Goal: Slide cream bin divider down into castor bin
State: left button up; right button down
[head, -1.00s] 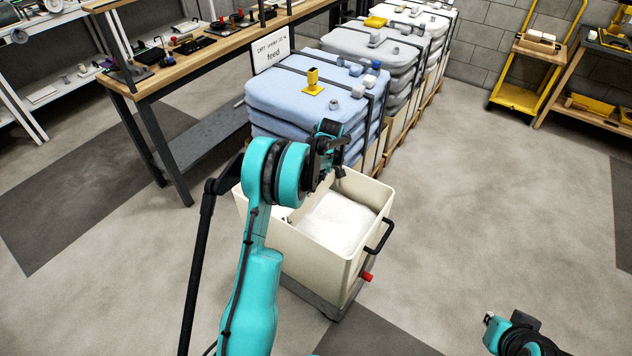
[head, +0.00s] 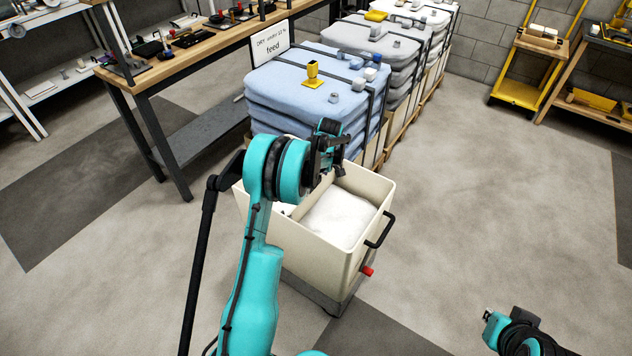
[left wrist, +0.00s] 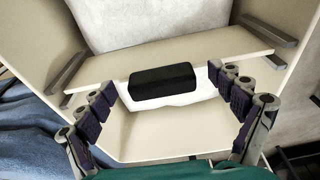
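The cream castor bin (head: 318,252) stands on the floor below my left arm. In the left wrist view the cream bin divider (left wrist: 225,50) spans the bin between metal guide strips (left wrist: 267,29) on the side walls. A black grip block (left wrist: 163,80) sits at the middle of its edge. My left gripper (head: 334,168) is over the bin. In the left wrist view its fingers (left wrist: 164,90) are spread on either side of the black block, with gaps at both ends. How deep the divider sits cannot be told. My right gripper (head: 488,326) is low at the right, apart from the bin.
White material (head: 340,217) lies in the bin. A black handle (head: 381,231) and a red knob (head: 367,271) stick out on its right side. Blue sacks (head: 315,95) are stacked behind it. A workbench (head: 190,60) stands at left. Floor to the right is clear.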

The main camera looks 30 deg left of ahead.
pick_arm(q)
notch_tip(320, 180, up, 12)
jog(key=d, duration=0.2)
dwell(0.4)
jog(key=shift+s+d+f, duration=0.1)
jog(key=shift+f, duration=0.05)
jog(key=s+d+r+m+t, duration=0.3)
jog(key=s+d+r+m, duration=0.5)
jog(key=s+d+r, duration=0.4)
jog(key=s+d+f+m+t, duration=0.1)
jog(key=s+d+m, duration=0.1)
jog(key=s, duration=0.3)
jog(key=s+d+f+m+t+h, duration=0.1)
jog(key=s+d+f+m, duration=0.1)
jog(key=s+m, duration=0.2)
jog(key=s+d+f+m+t+h, duration=0.1)
jog(key=s+d+m+t, duration=0.1)
jog(key=s, duration=0.5)
jog(key=shift+s+f+m, duration=0.25)
jog(key=shift+f+m, duration=0.1)
jog(key=shift+m, duration=0.25)
